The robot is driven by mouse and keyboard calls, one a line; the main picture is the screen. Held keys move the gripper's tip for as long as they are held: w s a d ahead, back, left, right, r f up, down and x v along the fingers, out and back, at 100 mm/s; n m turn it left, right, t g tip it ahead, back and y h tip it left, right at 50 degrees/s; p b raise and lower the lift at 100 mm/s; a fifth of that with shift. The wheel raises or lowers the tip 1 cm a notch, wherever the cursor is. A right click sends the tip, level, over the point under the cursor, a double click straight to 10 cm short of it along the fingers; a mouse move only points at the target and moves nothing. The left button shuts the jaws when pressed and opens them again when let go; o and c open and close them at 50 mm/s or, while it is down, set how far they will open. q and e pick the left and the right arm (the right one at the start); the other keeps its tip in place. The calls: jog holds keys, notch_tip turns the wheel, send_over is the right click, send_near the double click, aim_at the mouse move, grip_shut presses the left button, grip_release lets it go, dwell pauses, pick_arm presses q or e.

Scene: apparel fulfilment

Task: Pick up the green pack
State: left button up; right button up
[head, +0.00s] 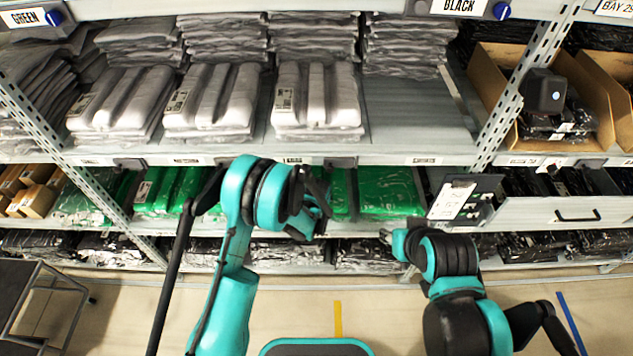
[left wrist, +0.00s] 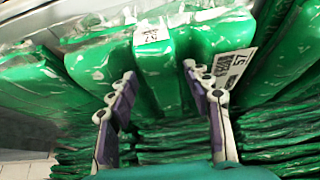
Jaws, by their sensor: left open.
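Green plastic-wrapped packs lie in stacks on the middle shelf in the head view, left of my left arm (head: 175,190) and right of it (head: 390,190). My left gripper (head: 315,208) reaches in at this shelf, and the arm hides part of the packs. In the left wrist view, the open left gripper (left wrist: 158,72) has its two fingers spread at the front of a green pack (left wrist: 160,55) with white labels. Whether the fingers touch it cannot be told. My right gripper (head: 387,238) is low in front of the shelf, and its jaws are not clear.
The shelf board above (head: 420,155) holds grey and white packs. An open drawer (head: 560,214) and a dark labelled panel (head: 462,200) stand right of the green packs. Black packs lie on the shelf below. A dark cart (head: 40,305) stands at lower left.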

pick_arm(q)
jog(key=w+b, duration=0.1)
jog(key=w, duration=0.4)
jog(key=shift+w, duration=0.25)
jog(key=w+b, duration=0.1)
jog(key=w, duration=0.1)
jog(key=w+f+b, duration=0.1)
jog(key=w, duration=0.1)
jog(key=shift+w, duration=0.45)
jog(key=shift+c, duration=0.3)
jog(key=c, duration=1)
